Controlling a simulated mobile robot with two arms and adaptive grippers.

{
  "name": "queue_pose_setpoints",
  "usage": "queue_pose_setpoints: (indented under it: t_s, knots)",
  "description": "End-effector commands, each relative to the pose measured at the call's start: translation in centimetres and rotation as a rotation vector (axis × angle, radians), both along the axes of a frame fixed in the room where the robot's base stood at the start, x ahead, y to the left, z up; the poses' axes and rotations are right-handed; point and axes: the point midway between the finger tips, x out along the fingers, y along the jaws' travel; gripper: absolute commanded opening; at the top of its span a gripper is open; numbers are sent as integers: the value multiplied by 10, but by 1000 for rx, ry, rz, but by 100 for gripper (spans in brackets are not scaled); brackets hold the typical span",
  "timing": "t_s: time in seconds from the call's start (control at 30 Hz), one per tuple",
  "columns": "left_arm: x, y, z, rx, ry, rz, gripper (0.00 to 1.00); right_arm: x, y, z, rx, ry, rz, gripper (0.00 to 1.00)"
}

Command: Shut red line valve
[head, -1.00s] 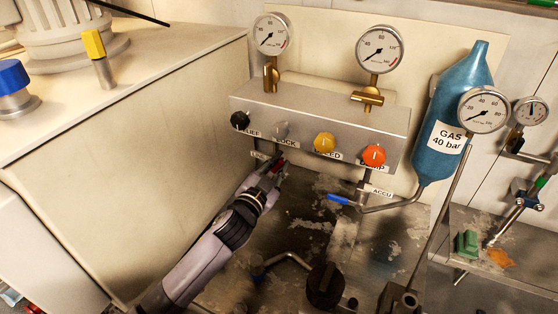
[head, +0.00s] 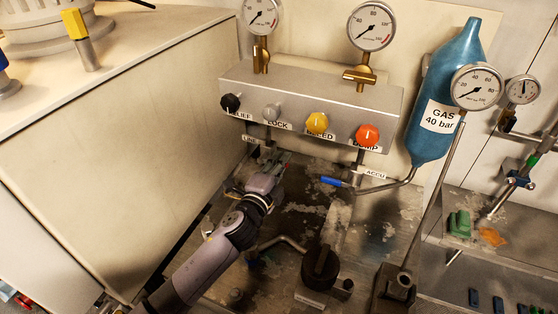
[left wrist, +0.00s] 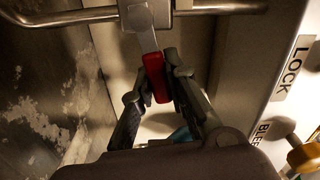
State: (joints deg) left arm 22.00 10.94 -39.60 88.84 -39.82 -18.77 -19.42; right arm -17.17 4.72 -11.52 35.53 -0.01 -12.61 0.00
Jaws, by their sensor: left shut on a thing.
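The red line valve handle (left wrist: 154,78) shows in the left wrist view, on a metal lever coming from a pipe fitting at the top. The handle points across the pipe. My left gripper (left wrist: 158,90) is shut on this handle, with one dark finger on each side. In the head view my left gripper (head: 268,167) is below the manifold block, under the LINE label (head: 250,140). There the gripper hides the red handle. My right gripper is not in view.
The manifold block (head: 300,98) carries black, grey, yellow and orange knobs and two gauges. A blue-handled ACCU valve (head: 331,181) sits right of my gripper. A blue gas bottle (head: 440,110) stands further right. A black knob (head: 320,267) and bent pipe lie below. A large cabinet wall (head: 130,150) is left.

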Motion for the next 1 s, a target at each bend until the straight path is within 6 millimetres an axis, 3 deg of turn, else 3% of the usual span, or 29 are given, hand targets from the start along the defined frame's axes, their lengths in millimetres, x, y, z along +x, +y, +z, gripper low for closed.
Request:
queue_pose_setpoints:
  t_s: [0.33, 0.87, 0.9, 1.0]
  knots:
    - [-1, -1, -9, 124, -51, -2, 0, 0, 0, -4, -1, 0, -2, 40]
    - [-1, -1, -10, 143, -57, -1, 0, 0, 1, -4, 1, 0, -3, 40]
    - [-1, -1, -10, 143, -57, -1, 16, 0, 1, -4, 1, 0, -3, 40]
    - [-1, -1, -10, 143, -57, -1, 22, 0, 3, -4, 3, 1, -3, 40]
